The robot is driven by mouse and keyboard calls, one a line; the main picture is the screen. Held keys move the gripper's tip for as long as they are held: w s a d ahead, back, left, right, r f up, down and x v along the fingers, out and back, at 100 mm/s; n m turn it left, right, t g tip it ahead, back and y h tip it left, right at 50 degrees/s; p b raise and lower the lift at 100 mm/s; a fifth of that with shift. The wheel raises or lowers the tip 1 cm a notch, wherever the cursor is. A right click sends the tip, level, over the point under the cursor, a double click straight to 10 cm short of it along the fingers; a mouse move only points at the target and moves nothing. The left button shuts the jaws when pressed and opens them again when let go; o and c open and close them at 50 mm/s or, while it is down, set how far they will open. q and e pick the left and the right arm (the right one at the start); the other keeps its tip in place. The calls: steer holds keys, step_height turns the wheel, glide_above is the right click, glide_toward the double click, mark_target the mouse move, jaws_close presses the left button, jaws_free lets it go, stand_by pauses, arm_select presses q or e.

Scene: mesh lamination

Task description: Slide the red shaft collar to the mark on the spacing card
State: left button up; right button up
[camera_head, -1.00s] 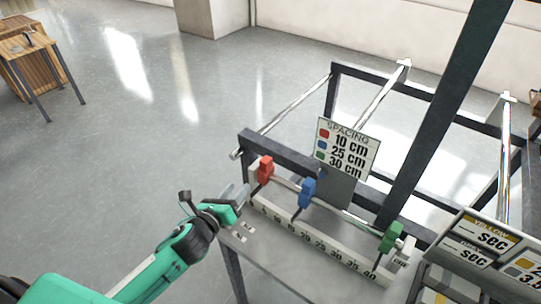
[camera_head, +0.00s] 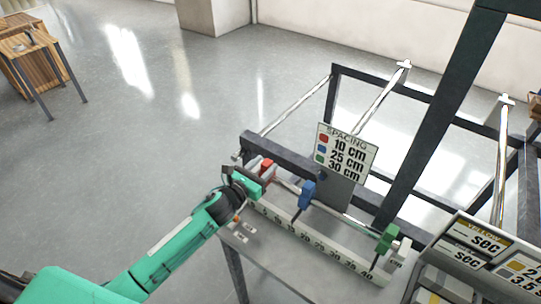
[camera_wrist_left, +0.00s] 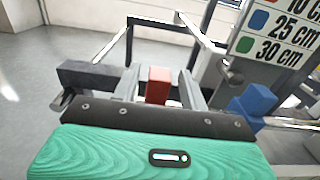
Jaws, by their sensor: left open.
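The red shaft collar (camera_head: 267,168) sits near the left end of the rail, close to the low end of the ruler (camera_head: 312,236). In the left wrist view the red collar (camera_wrist_left: 158,85) stands between the two fingers of my left gripper (camera_wrist_left: 160,88), which is open around it. In the head view my left gripper (camera_head: 258,174) partly hides the collar. The spacing card (camera_head: 345,152) reads red 10 cm, blue 25 cm, green 30 cm. The blue collar (camera_head: 307,194) and green collar (camera_head: 387,238) sit further right on the rail. My right gripper is not in view.
A dark frame with several bright rods (camera_head: 385,98) stands behind the rail. A dark upright post (camera_head: 440,120) rises right of the card.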

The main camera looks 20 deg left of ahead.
arm_select(q)
steer(key=shift+p+x, duration=0.4)
steer(key=shift+x, duration=1.55)
jaws_close()
steer(key=shift+d, duration=0.1)
